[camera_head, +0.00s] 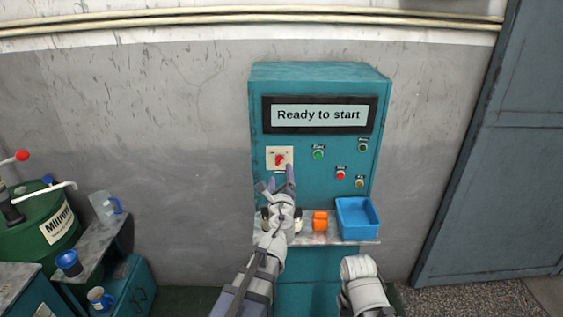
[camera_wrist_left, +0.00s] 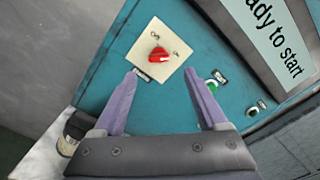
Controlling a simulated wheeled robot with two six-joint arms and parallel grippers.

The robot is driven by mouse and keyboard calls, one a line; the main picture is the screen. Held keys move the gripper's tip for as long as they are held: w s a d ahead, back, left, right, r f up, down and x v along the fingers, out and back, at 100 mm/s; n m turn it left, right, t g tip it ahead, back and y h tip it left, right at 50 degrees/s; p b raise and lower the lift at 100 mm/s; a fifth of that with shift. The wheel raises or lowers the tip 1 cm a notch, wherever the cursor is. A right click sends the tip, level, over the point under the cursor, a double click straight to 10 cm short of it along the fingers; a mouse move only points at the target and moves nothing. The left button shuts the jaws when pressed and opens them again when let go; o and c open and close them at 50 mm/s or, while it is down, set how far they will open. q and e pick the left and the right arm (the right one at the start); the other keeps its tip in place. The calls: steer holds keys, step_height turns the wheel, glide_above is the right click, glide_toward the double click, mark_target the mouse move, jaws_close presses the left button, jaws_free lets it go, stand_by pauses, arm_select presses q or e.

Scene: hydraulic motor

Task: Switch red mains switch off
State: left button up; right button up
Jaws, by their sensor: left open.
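The red mains switch (camera_head: 280,160) is a red rotary knob on a cream square plate, on the left of the teal control cabinet's front. It also shows in the left wrist view (camera_wrist_left: 158,55), with small labels on the plate that are hard to read. My left gripper (camera_head: 276,181) is just below the switch, with its purple fingers apart. In the left wrist view the open fingers (camera_wrist_left: 168,96) point toward the plate, and nothing is between them. The knob lies ahead of them and is not touched. My right arm shows only partly at the bottom, its gripper out of sight.
The cabinet's display (camera_head: 319,115) reads "Ready to start". Several small buttons sit right of the switch, including a green one (camera_head: 318,154). A shelf (camera_head: 330,242) below holds orange items (camera_head: 320,221) and a blue bin (camera_head: 357,218). A green barrel (camera_head: 45,232) stands far left.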

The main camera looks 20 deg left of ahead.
mark_target(280, 162)
arm_select(q)
steer(key=x, duration=0.7)
steer(key=shift+w+a+f, duration=0.15)
steer(key=shift+w+a, duration=0.05)
steer(key=shift+w, duration=0.2)
steer(key=shift+c, duration=0.2)
jaws_close()
